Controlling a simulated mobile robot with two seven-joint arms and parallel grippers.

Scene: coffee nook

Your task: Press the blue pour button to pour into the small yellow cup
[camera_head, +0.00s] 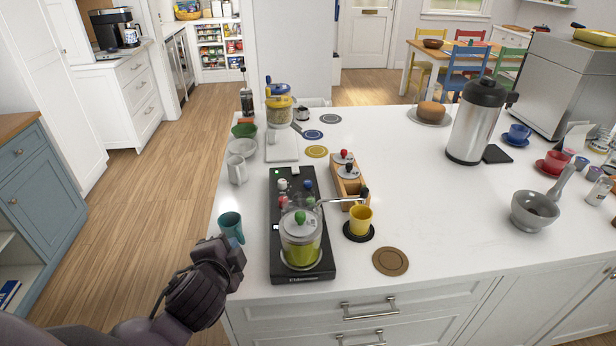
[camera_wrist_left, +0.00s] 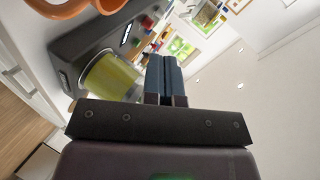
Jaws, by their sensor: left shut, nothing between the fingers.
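The black machine (camera_head: 319,265) stands on the white counter with a glass jug (camera_head: 301,245) of yellow-green liquid at its near end. A small blue button (camera_head: 308,184) shows on the machine's top behind the jug, among white and red ones. The small yellow cup (camera_head: 361,219) stands upright on a black coaster, under the end of a metal spout (camera_head: 340,201). My left gripper (camera_head: 236,252) is shut and empty, left of the machine and apart from the button. In the left wrist view its closed fingers (camera_wrist_left: 166,76) show beside the jug (camera_wrist_left: 112,75). My right gripper is not in view.
A wooden box (camera_head: 349,184) with knobs sits right of the machine. A brown coaster (camera_head: 390,261) lies right of the yellow cup.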

